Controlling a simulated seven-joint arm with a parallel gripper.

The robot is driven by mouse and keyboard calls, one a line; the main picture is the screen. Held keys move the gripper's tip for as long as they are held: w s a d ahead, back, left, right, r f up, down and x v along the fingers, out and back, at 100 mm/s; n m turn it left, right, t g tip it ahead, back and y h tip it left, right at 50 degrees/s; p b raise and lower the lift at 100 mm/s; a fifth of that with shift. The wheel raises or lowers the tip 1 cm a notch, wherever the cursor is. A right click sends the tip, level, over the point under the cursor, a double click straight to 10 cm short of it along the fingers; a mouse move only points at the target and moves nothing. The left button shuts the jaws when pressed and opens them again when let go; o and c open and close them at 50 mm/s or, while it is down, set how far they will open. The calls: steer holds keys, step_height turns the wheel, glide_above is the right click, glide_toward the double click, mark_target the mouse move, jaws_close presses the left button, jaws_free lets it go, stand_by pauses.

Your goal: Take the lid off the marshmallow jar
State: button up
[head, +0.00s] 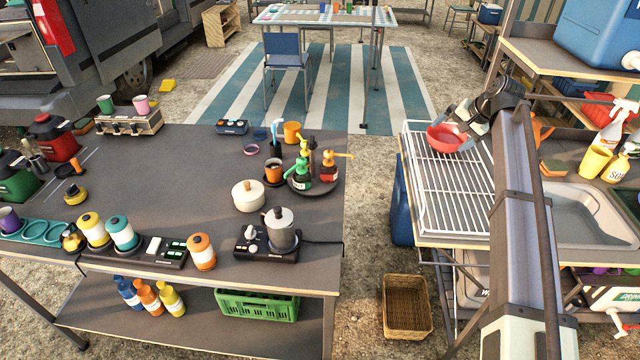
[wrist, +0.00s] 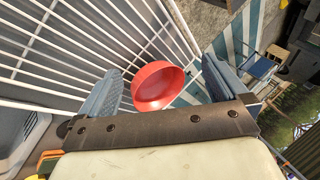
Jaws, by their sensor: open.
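Three lidded canisters stand near the left table's front edge: a yellow one (head: 90,230), a teal one (head: 122,235) and an orange one (head: 201,254). The bowl also shows in the head view (head: 444,139) at the rack's far end.
A cream lidded pot (head: 249,197), a kettle (head: 283,232) on a burner and a tray of bottles (head: 314,185) stand right of the canisters. A sink (head: 590,215) lies right of the rack. A gap of ground with a wicker basket (head: 407,305) separates the tables.

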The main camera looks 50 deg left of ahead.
steer(key=s+a+r+n+g+h, duration=0.1)
steer(key=s+a+r+n+g, duration=0.2)
steer(key=s+a, duration=0.8)
steer(key=s+a+r+g, duration=0.3)
steer(key=s+a+r, duration=0.2)
steer(key=s+a, duration=0.6)
steer(key=n+t+h, duration=0.4)
steer(key=n+t, duration=0.1)
steer(key=n, duration=0.5)
glide_above(246, 183)
steer(key=f, duration=1.4)
steer(key=shift+w+d+f, duration=0.2)
steer(key=shift+w+f, duration=0.05)
steer(key=shift+f, duration=0.1)
steer(key=shift+s+a+f, duration=0.1)
steer(key=shift+a+f, duration=0.05)
steer(key=shift+f, duration=1.2)
steer(key=shift+s+a+f, duration=0.1)
steer(key=shift+a+f, duration=0.05)
steer(key=shift+f, duration=1.15)
steer(key=shift+c, duration=0.3)
steer(key=shift+d, duration=0.1)
steer(key=c, duration=1)
steer(key=shift+c, duration=0.2)
